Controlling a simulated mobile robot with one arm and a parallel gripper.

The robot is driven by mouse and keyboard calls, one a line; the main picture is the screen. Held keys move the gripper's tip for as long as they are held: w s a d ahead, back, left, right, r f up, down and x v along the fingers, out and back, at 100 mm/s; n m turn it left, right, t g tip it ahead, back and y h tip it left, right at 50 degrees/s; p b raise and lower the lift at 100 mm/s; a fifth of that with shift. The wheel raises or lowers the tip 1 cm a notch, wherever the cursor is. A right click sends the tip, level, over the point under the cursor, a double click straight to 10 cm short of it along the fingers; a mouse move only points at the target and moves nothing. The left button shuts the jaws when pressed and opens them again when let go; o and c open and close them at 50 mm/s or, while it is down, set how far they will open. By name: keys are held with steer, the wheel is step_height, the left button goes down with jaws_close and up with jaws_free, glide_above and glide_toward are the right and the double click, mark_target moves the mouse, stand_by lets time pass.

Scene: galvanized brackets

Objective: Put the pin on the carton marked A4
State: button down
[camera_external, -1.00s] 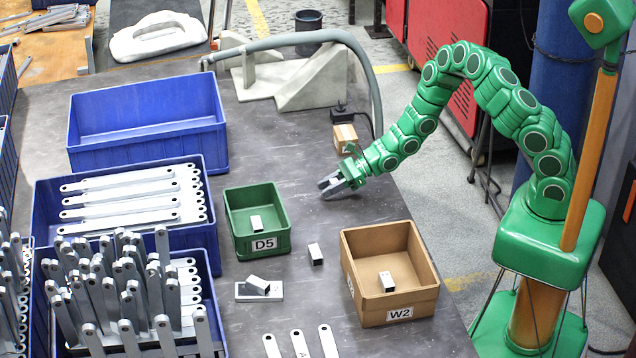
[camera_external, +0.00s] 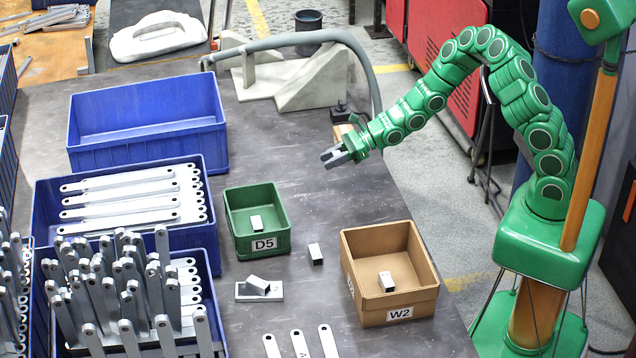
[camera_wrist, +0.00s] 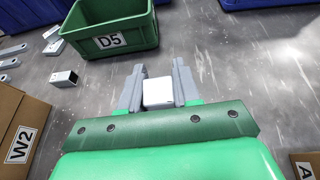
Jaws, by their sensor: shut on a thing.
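My gripper (camera_external: 335,156) is shut on a small pale block, which I take to be the pin (camera_wrist: 158,92); it sits between the two grey fingers in the wrist view. The gripper appears to be above the table, left of and below a small brown carton (camera_external: 341,132) in the picture, which my arm partly covers. No A4 marking is readable on it. A brown carton marked W2 (camera_external: 398,303) stands at the right front with a small metal block inside.
A green bin marked D5 (camera_external: 262,246) holds a small block. Loose blocks (camera_external: 316,254) lie nearby, one tilted on a flat plate (camera_external: 242,292). A grey hose (camera_external: 360,62) arches behind.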

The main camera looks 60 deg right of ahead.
steer(key=s+d+r+m+t+h, duration=0.2)
steer(key=d+r+m, duration=0.15)
steer(key=d, duration=0.65)
steer(key=s+d+r+m+t+h, duration=0.1)
steer(key=s+d+r+m+h, duration=0.3)
steer(key=d, duration=0.7)
steer(key=n, duration=0.2)
glide_above(340, 132)
steer(key=s, duration=0.3)
steer(key=shift+y, duration=0.4)
steer(key=f, duration=0.6)
steer(key=shift+w, duration=0.2)
steer(key=shift+w+d+f+n, duration=0.1)
steer(key=shift+w+f+n, duration=0.15)
steer(key=shift+w+f, duration=1.05)
steer(key=shift+f, duration=1.65)
steer(key=shift+f, duration=0.1)
steer(key=c, duration=0.8)
jaws_free()
